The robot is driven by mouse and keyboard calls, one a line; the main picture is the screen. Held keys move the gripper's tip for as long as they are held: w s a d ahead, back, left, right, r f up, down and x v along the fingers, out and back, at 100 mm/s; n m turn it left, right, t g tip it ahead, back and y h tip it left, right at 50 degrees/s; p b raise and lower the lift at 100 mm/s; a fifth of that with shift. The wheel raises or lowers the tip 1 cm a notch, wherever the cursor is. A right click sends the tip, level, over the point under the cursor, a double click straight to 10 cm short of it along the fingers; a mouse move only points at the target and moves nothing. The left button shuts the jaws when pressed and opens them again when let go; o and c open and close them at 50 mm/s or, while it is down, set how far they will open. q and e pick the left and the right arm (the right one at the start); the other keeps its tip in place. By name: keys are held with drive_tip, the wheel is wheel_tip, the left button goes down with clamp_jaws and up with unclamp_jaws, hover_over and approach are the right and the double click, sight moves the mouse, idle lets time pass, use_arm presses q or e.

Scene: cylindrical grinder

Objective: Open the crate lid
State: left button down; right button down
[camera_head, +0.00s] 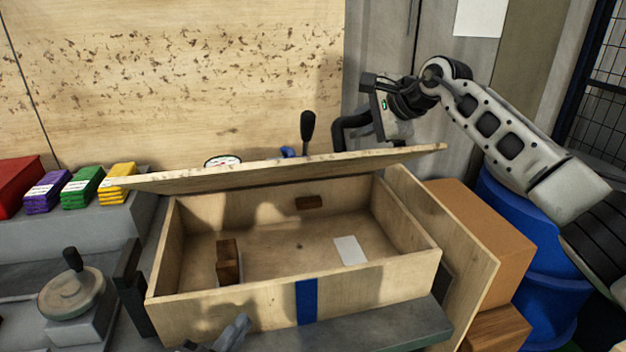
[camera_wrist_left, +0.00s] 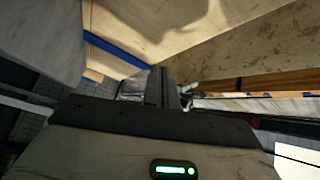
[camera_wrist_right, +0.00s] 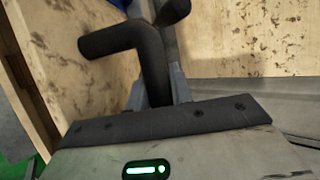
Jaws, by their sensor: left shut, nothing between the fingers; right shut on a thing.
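The wooden crate (camera_head: 235,303) stands open on a grey surface, with a blue strip on its front wall. Its lid (camera_head: 290,172) is raised and tilted above the back of the crate. A black bent handle (camera_head: 350,126) shows behind the lid's top edge; it also shows in the right wrist view (camera_wrist_right: 145,50). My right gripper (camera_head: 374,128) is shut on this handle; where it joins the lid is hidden. My left gripper (camera_head: 235,335) is low at the crate's front wall, shut and empty; its fingers show in the left wrist view (camera_wrist_left: 168,88).
Inside the crate lie brown blocks (camera_head: 228,262) and a white card (camera_head: 350,250). Coloured stacks (camera_head: 82,190) are at the left, above a handwheel (camera_head: 72,295). A cardboard box (camera_head: 480,220) and blue barrel (camera_head: 550,270) stand at the right. A black lever (camera_head: 307,128) rises behind the lid.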

use_arm(q)
drive_tip(key=w+d+r+m+t+h, duration=0.1)
drive_tip(key=w+d+r+m+h, duration=0.15)
drive_tip(key=r+m+h, duration=0.5)
drive_tip(key=m+h, duration=0.2)
drive_tip(key=m, duration=0.8)
approach(327, 161)
drive_tip(key=shift+g, duration=0.3)
drive_tip(key=x, duration=0.5)
drive_tip(key=shift+d, duration=0.25)
drive_tip(key=shift+w+a+r, duration=0.1)
drive_tip(key=shift+w+r, duration=0.15)
drive_tip(key=shift+r, duration=0.1)
